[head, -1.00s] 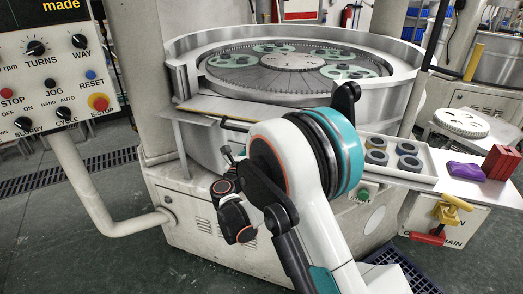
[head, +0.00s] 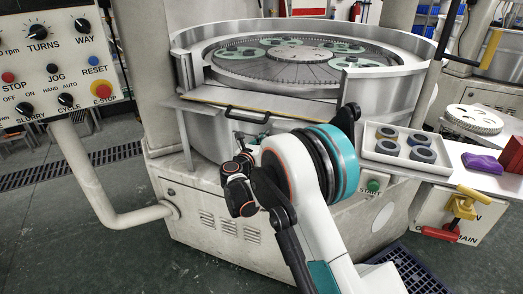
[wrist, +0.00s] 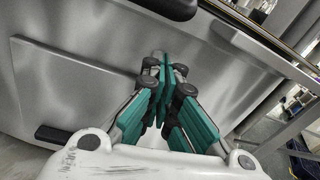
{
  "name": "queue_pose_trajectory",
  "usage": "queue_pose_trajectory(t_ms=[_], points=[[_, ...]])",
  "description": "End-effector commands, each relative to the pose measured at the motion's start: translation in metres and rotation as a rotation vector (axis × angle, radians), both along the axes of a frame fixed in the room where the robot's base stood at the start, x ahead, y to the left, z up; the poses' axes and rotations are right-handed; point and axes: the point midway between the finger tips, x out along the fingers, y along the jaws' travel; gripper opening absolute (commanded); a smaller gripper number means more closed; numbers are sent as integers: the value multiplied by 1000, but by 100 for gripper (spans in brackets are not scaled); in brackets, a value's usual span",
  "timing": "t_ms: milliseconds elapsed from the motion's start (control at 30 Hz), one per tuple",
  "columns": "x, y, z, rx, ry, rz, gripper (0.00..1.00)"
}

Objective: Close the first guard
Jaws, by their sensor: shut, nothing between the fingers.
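The lapping machine's round basin (head: 200,75) has a gap in its front wall. A flat metal guard panel (head: 205,108) with a yellow edge lies across that gap, lowered, with a black bar handle (head: 247,116) on its front. My gripper (head: 243,141) is partly hidden by my arm, just below the handle. In the wrist view, my gripper (wrist: 163,62) has its teal fingers shut and empty, in front of the grey metal face. A dark handle (wrist: 170,6) shows at the top edge there, apart from the fingertips.
A white tray of rings (head: 435,168) stands on the shelf at right, near a purple block (head: 482,163) and red block (head: 513,155). The control panel (head: 55,60) and its bent pipe (head: 95,190) are at left. Floor is free at front left.

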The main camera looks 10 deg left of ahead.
Motion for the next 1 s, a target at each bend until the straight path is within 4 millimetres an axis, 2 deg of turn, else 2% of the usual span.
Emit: queue_pose_trajectory(t_ms=[133,300,733,1000], points=[[-6,6,16,0,0,2,0],[-9,8,25,0,0,2,0],[-9,8,28,1,2,2,0],[-12,9,42,11,50,1,0]])
